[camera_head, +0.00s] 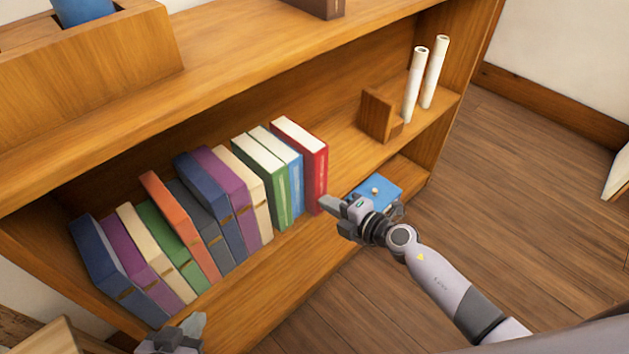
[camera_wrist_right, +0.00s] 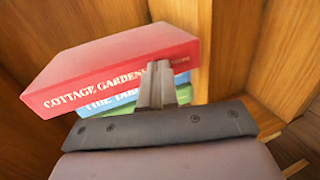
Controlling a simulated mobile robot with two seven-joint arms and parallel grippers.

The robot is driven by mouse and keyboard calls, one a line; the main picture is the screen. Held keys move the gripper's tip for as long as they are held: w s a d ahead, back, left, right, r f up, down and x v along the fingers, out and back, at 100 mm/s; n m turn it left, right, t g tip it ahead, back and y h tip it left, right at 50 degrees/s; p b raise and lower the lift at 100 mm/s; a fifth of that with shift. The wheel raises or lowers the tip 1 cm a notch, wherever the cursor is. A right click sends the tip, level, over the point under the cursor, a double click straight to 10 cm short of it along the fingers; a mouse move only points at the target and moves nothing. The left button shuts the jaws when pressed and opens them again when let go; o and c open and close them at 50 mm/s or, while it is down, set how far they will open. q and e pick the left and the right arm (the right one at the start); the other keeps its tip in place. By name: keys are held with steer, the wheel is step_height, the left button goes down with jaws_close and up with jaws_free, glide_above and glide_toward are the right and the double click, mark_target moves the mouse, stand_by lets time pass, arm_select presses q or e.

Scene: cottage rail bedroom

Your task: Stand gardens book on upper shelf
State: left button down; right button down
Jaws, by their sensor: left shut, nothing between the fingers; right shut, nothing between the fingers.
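The red gardens book (camera_head: 317,175) stands upright at the right end of the row of books on the upper shelf (camera_head: 345,150), beside a blue book. In the right wrist view its red spine (camera_wrist_right: 85,92) reads "COTTAGE GARDENS"; the end of the title is partly hidden by my fingers. My right gripper (camera_head: 332,204) is shut and empty, just in front of the red book's lower spine. Its closed fingers (camera_wrist_right: 160,72) overlap the spine in the wrist view; I cannot tell whether they touch. My left gripper (camera_head: 190,328) is shut and empty at the bottom edge, below the row's left part.
Several other books (camera_head: 185,225) lean leftward along the row. A wooden block (camera_head: 378,115) and two white rolls (camera_head: 415,85) stand further right on the shelf, with free room between block and red book. A blue object (camera_head: 382,188) lies on the lower shelf behind my right gripper.

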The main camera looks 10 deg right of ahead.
steer(key=s+d, duration=0.1)
steer(key=s, duration=0.1)
steer(key=s+d+p, duration=0.1)
steer(key=s+d, duration=0.1)
stand_by(1.6)
stand_by(0.3)
